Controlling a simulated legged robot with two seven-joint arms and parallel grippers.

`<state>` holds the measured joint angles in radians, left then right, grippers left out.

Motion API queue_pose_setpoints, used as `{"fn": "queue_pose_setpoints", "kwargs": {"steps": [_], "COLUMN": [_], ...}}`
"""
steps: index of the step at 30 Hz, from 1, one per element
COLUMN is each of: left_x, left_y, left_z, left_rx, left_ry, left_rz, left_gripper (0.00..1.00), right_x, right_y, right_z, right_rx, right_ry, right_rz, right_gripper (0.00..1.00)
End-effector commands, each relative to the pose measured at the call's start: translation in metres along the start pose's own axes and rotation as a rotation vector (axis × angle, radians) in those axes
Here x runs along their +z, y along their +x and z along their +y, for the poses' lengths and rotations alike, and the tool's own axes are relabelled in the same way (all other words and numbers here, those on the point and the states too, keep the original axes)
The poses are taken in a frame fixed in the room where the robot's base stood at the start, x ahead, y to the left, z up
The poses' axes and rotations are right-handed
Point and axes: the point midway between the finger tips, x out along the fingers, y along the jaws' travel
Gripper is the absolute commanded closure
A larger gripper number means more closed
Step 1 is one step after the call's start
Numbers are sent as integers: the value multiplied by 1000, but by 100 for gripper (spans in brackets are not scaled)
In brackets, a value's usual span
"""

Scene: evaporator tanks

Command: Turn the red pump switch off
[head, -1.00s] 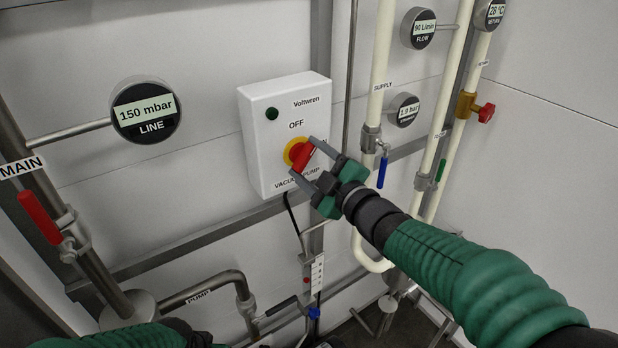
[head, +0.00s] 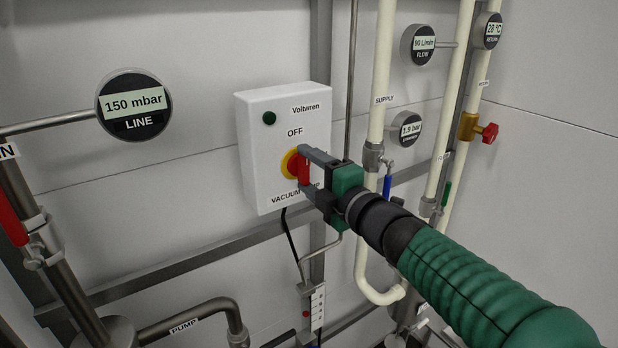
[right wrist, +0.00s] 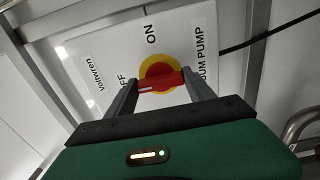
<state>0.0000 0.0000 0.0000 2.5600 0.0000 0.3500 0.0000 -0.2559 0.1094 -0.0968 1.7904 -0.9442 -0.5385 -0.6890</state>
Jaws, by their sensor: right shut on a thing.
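The white switch box (head: 255,150) is on the wall in the head view, with a dark green lamp (head: 269,118) and an OFF label above the switch. Its red switch handle (head: 304,173) stands about upright on a yellow disc (head: 288,164). My right gripper (head: 303,169) is shut on the handle, one finger at each end. In the right wrist view, the red handle (right wrist: 160,83) spans between the fingertips, and its white-marked end is toward the OFF label (right wrist: 122,85). The ON label (right wrist: 150,34) is off to its side. My left gripper is not in view.
A LINE gauge (head: 138,105) reads 150 mbar at the left. Pale pipes (head: 380,80), a blue valve handle (head: 387,187) and a red valve knob (head: 489,133) are to the right. A red lever (head: 10,218) is at the left edge. A cable hangs below the box.

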Motion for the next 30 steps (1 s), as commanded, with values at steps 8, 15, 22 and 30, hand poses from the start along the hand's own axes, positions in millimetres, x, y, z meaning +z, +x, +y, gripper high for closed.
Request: {"fn": "queue_pose_setpoints", "kwargs": {"steps": [8, 15, 22, 30], "left_x": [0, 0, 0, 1], "left_y": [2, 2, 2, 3], "left_z": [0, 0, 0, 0], "left_rx": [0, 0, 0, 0], "left_ry": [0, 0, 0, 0], "left_rz": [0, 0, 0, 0], "left_gripper": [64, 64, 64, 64], "right_x": [-2, -2, -1, 0], "right_y": [1, 1, 1, -4], "right_z": [-7, -8, -5, -3], "right_rx": [-12, -14, -8, -4], "right_ry": [-16, -16, -15, -14], "right_rz": [3, 3, 3, 1], "right_gripper": [79, 36, 16, 16]}}
